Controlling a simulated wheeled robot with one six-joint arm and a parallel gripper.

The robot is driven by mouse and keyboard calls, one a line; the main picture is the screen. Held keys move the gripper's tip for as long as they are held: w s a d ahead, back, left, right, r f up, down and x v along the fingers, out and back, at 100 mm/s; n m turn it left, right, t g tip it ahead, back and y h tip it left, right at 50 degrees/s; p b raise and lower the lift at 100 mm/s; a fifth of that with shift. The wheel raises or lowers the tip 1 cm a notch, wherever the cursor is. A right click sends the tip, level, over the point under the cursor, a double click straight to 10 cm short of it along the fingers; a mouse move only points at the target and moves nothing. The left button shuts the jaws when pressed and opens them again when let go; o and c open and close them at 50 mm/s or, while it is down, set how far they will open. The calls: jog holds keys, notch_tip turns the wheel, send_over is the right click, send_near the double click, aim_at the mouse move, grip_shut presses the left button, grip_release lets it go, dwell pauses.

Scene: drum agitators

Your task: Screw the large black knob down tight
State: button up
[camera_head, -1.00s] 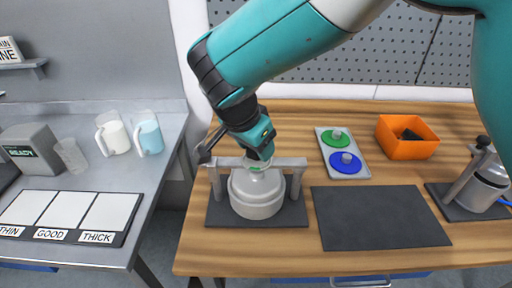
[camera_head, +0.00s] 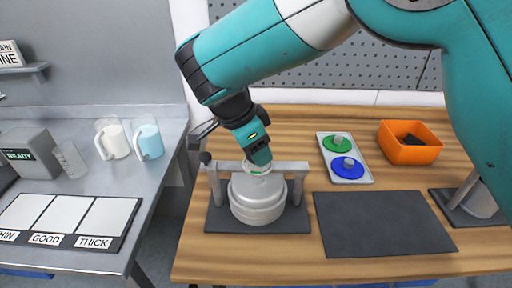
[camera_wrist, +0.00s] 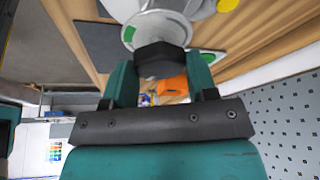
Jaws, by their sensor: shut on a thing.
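The large black knob (camera_wrist: 160,57) sits between the two teal fingers of my gripper (camera_wrist: 162,72) in the wrist view. The fingers are shut on it. Just beyond it is a pale round dial (camera_wrist: 150,30) with a green mark. In the head view my gripper (camera_head: 261,160) points down over the centre of the crossbar frame (camera_head: 297,168), above the grey drum (camera_head: 257,205). The knob is hidden there by my gripper. I cannot tell how tight the knob is.
A dark ball-ended lever (camera_head: 206,158) is at the frame's left end. A tray with green and blue discs (camera_head: 347,168), an orange bin (camera_head: 408,148) and a bare dark mat (camera_head: 383,224) lie to the right. Two mugs (camera_head: 147,141) stand on the left bench.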

jog(key=shift+r, duration=0.2)
jog(key=o, duration=0.9)
jog(key=shift+d+f, duration=0.1)
jog(key=shift+o, duration=0.2)
jog(key=p+v, duration=0.8)
jog(key=v, duration=0.9)
jog(key=shift+r, duration=0.2)
